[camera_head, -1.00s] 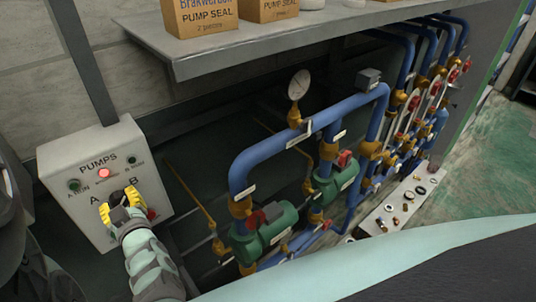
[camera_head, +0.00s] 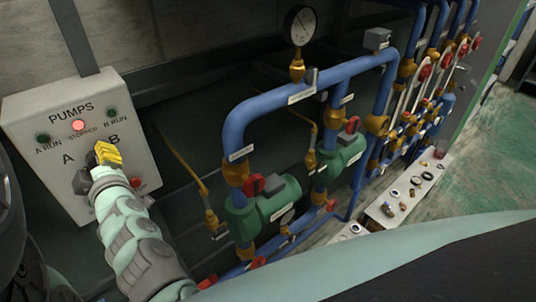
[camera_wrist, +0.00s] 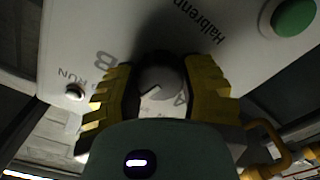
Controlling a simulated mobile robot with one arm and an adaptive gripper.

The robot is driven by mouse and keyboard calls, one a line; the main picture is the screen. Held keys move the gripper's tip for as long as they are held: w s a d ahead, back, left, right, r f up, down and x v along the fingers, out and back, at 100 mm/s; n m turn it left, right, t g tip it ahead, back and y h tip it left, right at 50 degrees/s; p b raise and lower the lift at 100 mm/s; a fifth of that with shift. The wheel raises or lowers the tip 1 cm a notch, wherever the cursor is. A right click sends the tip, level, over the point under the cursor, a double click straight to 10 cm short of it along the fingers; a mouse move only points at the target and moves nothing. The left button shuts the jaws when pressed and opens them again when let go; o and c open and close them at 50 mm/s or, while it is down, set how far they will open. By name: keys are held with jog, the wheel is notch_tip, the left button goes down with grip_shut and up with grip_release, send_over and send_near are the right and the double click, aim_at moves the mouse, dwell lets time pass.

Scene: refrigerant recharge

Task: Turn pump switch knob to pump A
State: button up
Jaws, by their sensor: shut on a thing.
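The pump switch knob (camera_wrist: 158,76) is a dark round knob with a pale notch, on the grey pumps panel (camera_head: 30,112). In the wrist view the yellow fingers of my gripper (camera_wrist: 162,92) are on both sides of the knob, shut on it. The letter B shows to its left and part of an A to its right. I cannot tell which letter the knob points to. In the head view my gripper (camera_head: 98,166) is against the panel below the letters A and B and hides the knob.
The red STOPPED lamp (camera_head: 78,125) is lit, between the dark A RUN lamp (camera_head: 42,139) and B RUN lamp (camera_head: 111,114). A red button (camera_head: 137,183) is right of my gripper. Green pumps (camera_head: 265,205) and blue pipes (camera_head: 300,92) stand right of the panel.

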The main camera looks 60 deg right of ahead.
jog(key=n+b, duration=0.3)
jog(key=n, duration=0.2)
jog(key=shift+f+n+b, duration=0.1)
jog(key=shift+n+b, duration=0.25)
jog(key=shift+n, duration=0.05)
jog(key=n+b, duration=0.1)
jog(key=n, duration=0.4)
jog(key=shift+n+b, duration=0.3)
jog(key=shift+b, duration=0.05)
jog(key=o, duration=1.2)
jog(key=shift+w, duration=0.1)
